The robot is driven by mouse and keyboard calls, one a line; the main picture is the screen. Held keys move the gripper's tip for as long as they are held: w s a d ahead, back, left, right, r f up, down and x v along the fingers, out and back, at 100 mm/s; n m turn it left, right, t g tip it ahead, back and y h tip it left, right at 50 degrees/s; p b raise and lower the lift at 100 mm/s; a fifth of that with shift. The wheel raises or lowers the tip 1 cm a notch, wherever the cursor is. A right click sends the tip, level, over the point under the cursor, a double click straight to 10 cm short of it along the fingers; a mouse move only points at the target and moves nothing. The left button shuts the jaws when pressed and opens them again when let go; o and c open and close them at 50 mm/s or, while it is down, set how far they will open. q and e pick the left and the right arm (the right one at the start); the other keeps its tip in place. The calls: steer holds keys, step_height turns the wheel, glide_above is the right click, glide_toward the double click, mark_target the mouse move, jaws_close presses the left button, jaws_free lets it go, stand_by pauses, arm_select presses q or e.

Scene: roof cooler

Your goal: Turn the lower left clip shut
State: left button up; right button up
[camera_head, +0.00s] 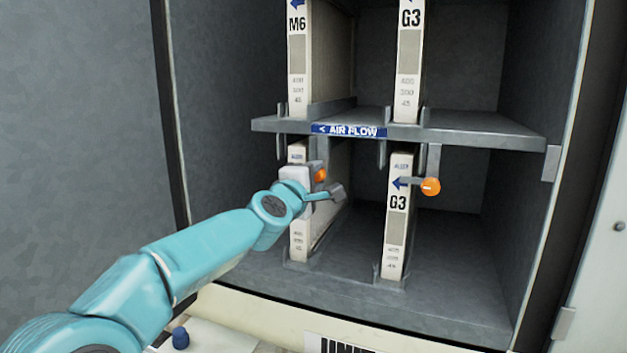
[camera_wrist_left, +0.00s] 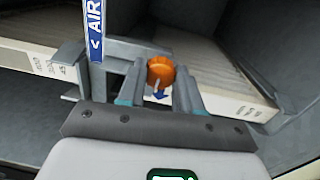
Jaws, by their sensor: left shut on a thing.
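The lower left clip has an orange knob (camera_head: 320,174), which also shows in the left wrist view (camera_wrist_left: 160,70). My left gripper (camera_head: 323,184) reaches in from the left and is shut on this knob, which sits between its two fingers in the wrist view. The clip is at the front edge of the lower left filter (camera_head: 299,243), just below the shelf. My gripper hides most of the clip's lever, so I cannot tell its exact angle. My right gripper is not in view.
The lower right clip (camera_head: 431,186) has its orange knob right of the lower G3 filter (camera_head: 396,220). A metal shelf (camera_head: 480,128) with an air flow label (camera_head: 349,131) runs above. Filters M6 (camera_head: 298,60) and G3 (camera_head: 408,60) stand on it.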

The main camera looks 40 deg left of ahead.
arm_select(q)
steer(key=shift+r+n, duration=0.1)
steer(key=shift+n, duration=0.6)
steer(key=o, duration=1)
steer(key=shift+o, duration=0.2)
steer(key=b+v, duration=0.1)
steer(key=v, duration=1.5)
steer(key=shift+s+d, duration=0.1)
